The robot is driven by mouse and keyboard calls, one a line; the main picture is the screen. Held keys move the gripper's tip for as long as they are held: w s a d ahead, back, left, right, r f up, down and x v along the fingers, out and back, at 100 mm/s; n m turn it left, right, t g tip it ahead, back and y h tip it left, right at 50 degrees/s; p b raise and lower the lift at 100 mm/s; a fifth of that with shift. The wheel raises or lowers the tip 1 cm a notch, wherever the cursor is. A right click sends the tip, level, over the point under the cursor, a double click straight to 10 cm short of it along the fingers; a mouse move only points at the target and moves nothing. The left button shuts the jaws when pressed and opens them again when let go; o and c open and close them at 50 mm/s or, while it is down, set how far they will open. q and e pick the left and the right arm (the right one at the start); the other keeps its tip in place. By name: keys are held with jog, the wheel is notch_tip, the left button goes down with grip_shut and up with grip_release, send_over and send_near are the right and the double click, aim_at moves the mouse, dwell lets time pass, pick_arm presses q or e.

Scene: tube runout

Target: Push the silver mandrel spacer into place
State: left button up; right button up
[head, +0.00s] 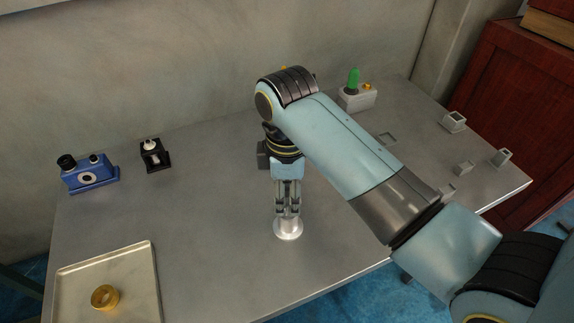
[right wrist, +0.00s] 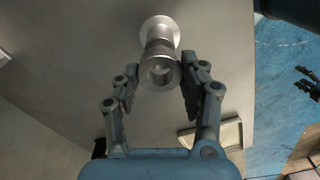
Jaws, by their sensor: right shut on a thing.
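My right gripper (head: 288,208) points straight down over the middle of the table and is shut on a silver, hollow, round piece, the mandrel spacer (right wrist: 159,71). In the right wrist view its fingers (right wrist: 157,92) lie on both sides of the spacer's open end. A wider silver flange (head: 288,231) shows right below the fingers, and it also shows beyond the spacer in the wrist view (right wrist: 159,28). I cannot tell whether spacer and flange are separate parts. Dark fingers at the right edge of the wrist view look like my left gripper (right wrist: 309,85); their opening is unclear.
A shallow tray (head: 151,262) with a gold ring (head: 104,298) lies front left. A blue device (head: 88,177) and a black fixture (head: 154,155) stand back left.

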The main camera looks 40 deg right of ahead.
jog(key=shift+f+b, duration=0.45)
jog(key=shift+f, duration=0.9)
jog(key=o, duration=1.4)
notch_tip(320, 180, up, 8)
jog(key=shift+f, duration=0.25)
